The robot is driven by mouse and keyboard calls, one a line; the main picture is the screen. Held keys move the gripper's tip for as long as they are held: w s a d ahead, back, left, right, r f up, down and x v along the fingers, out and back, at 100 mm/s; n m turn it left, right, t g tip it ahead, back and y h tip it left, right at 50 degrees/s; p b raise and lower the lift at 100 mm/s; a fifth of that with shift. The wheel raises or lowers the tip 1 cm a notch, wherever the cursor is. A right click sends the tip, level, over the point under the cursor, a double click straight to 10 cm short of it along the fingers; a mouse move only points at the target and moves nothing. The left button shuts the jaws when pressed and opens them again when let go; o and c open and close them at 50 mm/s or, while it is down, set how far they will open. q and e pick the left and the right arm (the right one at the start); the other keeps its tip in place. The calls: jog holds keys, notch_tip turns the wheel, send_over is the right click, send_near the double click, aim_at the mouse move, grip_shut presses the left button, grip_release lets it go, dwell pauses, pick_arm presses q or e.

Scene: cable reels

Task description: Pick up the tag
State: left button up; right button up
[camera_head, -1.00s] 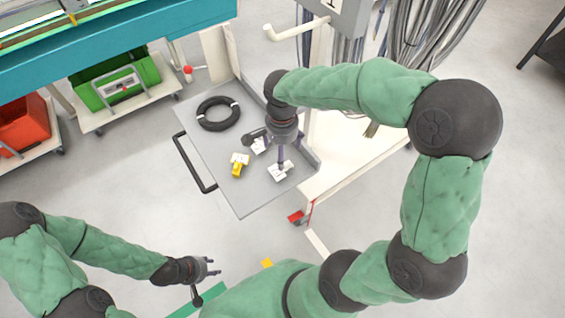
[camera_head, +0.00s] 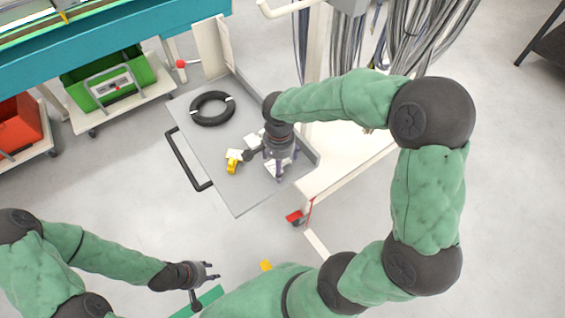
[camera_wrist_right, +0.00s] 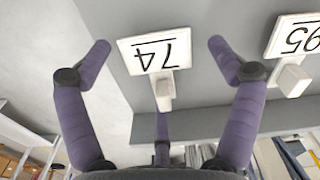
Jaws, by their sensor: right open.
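A white tag with a black 74 (camera_wrist_right: 157,48) lies on the grey cart top between the spread fingertips of my right gripper (camera_wrist_right: 159,45). It has a small pale block at its edge. In the head view this tag is mostly hidden beneath my right gripper (camera_head: 281,168), which is open and points down at it. I cannot tell whether the fingers touch it. A second white tag, 95 (camera_wrist_right: 298,37), lies to the right in the wrist view. My left gripper (camera_head: 212,272) is open and empty, away from the cart at the lower left.
The grey cart top (camera_head: 240,195) also holds a black cable coil (camera_head: 212,108) and a yellow item (camera_head: 232,166) beside a white piece. A black handle (camera_head: 186,160) runs along its left side. A green crate (camera_head: 108,80) and a red crate (camera_head: 18,124) stand at left.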

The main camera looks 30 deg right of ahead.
jog(key=c, duration=0.9)
jog(key=shift+c, duration=0.2)
jog(key=shift+r, duration=0.1)
jog(key=shift+r+p, duration=0.6)
jog(key=shift+r, duration=0.25)
jog(key=w+a+r+p, duration=0.3)
jog(key=a+r+p, duration=0.3)
jog(key=a+r, duration=0.5)
jog(key=shift+w+a+r, duration=0.15)
jog(key=shift+a, duration=1.2)
